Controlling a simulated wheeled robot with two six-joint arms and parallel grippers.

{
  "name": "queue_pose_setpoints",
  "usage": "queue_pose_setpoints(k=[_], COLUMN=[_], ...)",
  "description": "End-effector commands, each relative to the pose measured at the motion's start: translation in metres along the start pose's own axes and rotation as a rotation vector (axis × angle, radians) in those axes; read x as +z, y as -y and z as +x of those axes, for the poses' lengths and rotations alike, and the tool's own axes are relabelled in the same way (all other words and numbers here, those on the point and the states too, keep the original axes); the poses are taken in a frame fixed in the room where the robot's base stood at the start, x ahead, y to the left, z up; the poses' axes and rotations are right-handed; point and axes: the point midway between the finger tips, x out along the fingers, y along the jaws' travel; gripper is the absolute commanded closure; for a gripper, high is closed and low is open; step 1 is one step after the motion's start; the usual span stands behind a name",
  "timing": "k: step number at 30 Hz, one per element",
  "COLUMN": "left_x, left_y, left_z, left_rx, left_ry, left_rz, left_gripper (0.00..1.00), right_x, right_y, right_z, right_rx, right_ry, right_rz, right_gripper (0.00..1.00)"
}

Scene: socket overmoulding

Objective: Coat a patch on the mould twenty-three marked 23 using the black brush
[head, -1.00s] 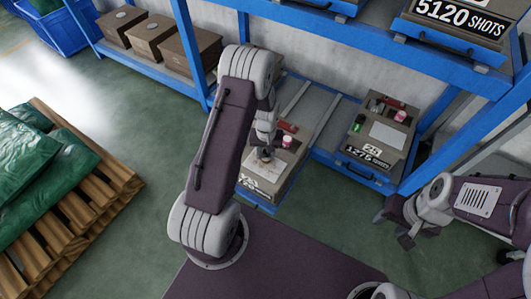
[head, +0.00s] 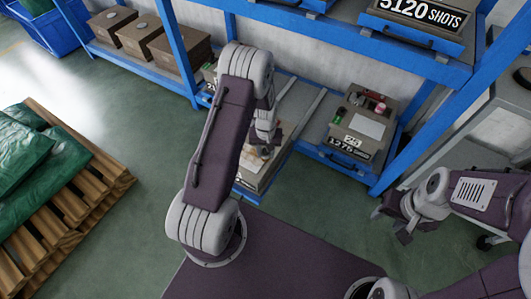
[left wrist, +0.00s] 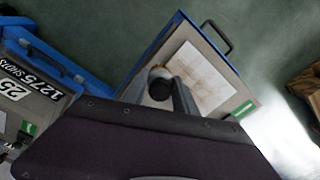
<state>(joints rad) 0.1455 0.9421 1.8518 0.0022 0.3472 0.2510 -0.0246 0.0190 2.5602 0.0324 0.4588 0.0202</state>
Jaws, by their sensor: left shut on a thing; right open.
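My left gripper (head: 262,150) is shut and hangs over a grey mould (head: 262,177) on a blue-edged tray. In the left wrist view its fingers (left wrist: 160,88) close around a round black piece (left wrist: 160,83), seemingly the end of the black brush; the bristles are hidden. A pale patch with faint brownish smears (left wrist: 208,82) lies on that mould's top, beside the fingers. Whether the brush touches it I cannot tell. The mould's number is hidden. A neighbouring mould (head: 362,125) reads 1275 shots and appears marked 25. My right gripper (head: 405,228) is open and empty, away from the moulds.
The neighbouring mould carries a pale plate, a red-pink pot (head: 379,108) and small items. A blue rack post (head: 405,140) stands right of it. A higher shelf holds another mould (head: 415,22). A pallet with green sacks (head: 60,170) is at left; the floor between is clear.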

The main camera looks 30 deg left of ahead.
Motion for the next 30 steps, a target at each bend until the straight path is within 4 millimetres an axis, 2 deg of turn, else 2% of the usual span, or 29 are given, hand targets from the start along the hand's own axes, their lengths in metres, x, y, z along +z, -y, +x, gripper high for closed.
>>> queue_pose_setpoints(k=[1, 18, 30], left_x=[-0.001, -0.004, -0.004], left_y=[0.000, 0.000, 0.000], left_z=[-0.011, -0.060, -0.063], left_rx=[0.000, 0.000, 0.000], left_ry=[-0.001, -0.001, -0.001], left_rz=[0.000, 0.004, 0.004], left_gripper=[1.00, 1.00, 1.00], right_x=[-0.001, -0.006, -0.006], right_y=[0.000, 0.001, 0.001], right_z=[-0.010, -0.058, -0.060], right_rx=[0.000, 0.000, 0.000], right_ry=[0.000, 0.000, 0.000], right_rz=[0.000, 0.000, 0.000], right_gripper=[0.55, 0.55, 0.55])
